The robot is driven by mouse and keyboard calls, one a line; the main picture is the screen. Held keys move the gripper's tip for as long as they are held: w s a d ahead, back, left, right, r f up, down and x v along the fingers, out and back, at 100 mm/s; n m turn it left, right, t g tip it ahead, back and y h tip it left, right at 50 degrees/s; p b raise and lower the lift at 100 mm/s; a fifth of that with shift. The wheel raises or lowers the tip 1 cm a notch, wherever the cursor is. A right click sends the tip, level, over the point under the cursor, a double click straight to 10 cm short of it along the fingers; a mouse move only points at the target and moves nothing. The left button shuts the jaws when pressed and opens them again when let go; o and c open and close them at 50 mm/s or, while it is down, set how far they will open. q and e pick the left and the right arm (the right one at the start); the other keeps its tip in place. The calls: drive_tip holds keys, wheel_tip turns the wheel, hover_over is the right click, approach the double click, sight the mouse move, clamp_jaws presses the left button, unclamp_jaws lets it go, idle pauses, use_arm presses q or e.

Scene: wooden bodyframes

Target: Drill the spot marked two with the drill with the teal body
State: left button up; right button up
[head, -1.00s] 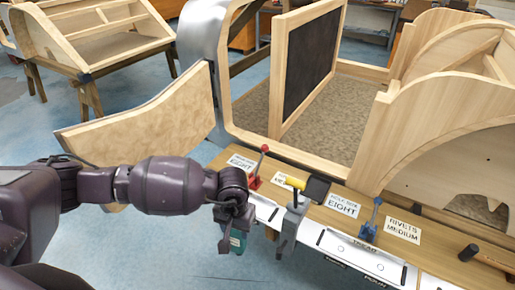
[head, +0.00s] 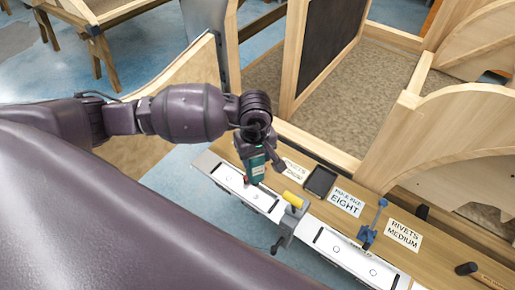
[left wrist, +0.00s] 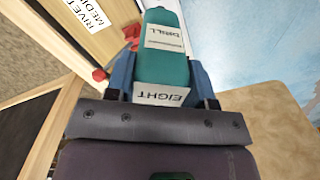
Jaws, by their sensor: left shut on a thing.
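The drill with the teal body (head: 257,165) is held in my left gripper (head: 258,136), over the left part of a white strip (head: 327,237) along the bench's front edge. In the left wrist view the teal drill (left wrist: 167,65) sits between the gripper's blue fingers. It carries a label reading DRILL and another reading EIGHT. I cannot tell whether the drill touches the strip. The strip has small round marks (head: 347,262), and their numbers are too small to read. The spot marked two cannot be picked out. My right gripper is not in view.
A yellow-handled clamp (head: 290,219) stands on the front edge, just right of the drill. A dark tray (head: 320,181), a blue clamp (head: 373,225), an EIGHT card (head: 345,203), a RIVETS MEDIUM card (head: 404,235) and a black-headed hammer (head: 467,269) lie along the wooden bench. Wooden frames rise behind.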

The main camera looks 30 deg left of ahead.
use_arm(q)
drive_tip(key=shift+f, duration=1.55)
wheel_tip(320, 180, down, 2)
drive_tip(key=shift+w+f+b, duration=0.1)
drive_tip(key=shift+f+b, duration=0.05)
drive_tip(key=shift+b, duration=0.45)
drive_tip(key=shift+f+b, duration=0.85)
drive_tip(key=shift+f, duration=0.15)
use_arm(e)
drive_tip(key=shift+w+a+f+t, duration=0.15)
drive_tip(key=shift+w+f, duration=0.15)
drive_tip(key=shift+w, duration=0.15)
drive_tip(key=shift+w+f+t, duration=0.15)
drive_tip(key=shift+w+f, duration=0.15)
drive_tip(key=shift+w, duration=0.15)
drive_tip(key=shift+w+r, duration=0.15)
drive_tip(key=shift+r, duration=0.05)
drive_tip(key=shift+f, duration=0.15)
use_arm(q)
drive_tip(key=shift+f+b, duration=0.1)
drive_tip(key=shift+b, duration=0.2)
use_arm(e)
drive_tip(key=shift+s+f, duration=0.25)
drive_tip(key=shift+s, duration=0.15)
use_arm(q)
drive_tip(key=shift+f, duration=0.15)
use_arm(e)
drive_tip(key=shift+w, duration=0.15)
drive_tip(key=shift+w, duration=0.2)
